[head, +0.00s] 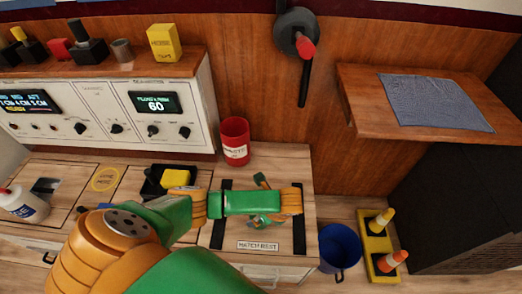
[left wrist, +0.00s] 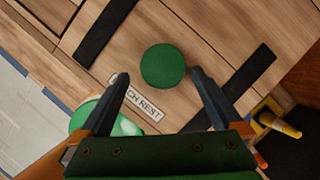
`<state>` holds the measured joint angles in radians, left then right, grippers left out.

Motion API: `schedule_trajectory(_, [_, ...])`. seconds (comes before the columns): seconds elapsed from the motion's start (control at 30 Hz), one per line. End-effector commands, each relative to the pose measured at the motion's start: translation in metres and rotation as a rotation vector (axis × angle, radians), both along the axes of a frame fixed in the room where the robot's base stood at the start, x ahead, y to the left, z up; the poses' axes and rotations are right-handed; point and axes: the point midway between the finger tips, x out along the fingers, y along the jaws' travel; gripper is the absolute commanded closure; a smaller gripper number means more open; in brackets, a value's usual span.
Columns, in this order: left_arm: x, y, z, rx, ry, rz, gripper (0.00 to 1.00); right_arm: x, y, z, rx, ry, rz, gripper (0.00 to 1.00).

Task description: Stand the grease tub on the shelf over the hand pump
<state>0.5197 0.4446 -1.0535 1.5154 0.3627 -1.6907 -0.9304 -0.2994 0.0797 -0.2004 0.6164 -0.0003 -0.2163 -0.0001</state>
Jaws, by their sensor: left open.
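A shelf (head: 450,125) juts from the wall at the right with a folded blue cloth (head: 425,100) on it. A red can (head: 235,141) with a white label stands at the counter's back; I cannot read it as grease. My left gripper (head: 263,200) is open over the counter beside the REST plate (head: 258,245). In the left wrist view a round green top (left wrist: 163,67) lies ahead of the open jaws (left wrist: 160,80), apart from both fingers. I cannot tell whether it is the tub. I cannot identify a hand pump. My right gripper is not in view.
A white control panel (head: 150,112) stands at the left, with a yellow box (head: 163,42) on top. A blue bucket (head: 340,248) and a yellow cone stand (head: 375,245) are on the floor. A black cabinet is below the shelf.

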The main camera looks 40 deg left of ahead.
Motion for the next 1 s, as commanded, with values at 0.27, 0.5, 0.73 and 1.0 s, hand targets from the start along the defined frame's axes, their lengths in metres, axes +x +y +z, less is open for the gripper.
schedule_trajectory(0.27, [0.007, 0.015, -0.055, 0.002, -0.005, -0.002, 0.00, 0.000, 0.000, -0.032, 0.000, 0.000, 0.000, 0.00])
schedule_trajectory(0.5, [0.008, 0.018, -0.057, 0.001, -0.008, -0.005, 0.00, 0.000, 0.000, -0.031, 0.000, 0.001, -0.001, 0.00])
schedule_trajectory(0.73, [0.008, 0.018, -0.056, 0.001, -0.008, -0.005, 0.51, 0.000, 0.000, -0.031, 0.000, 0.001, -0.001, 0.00])
schedule_trajectory(1.0, [0.008, 0.018, -0.056, 0.001, -0.009, -0.006, 1.00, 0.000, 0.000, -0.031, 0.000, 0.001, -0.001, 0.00])
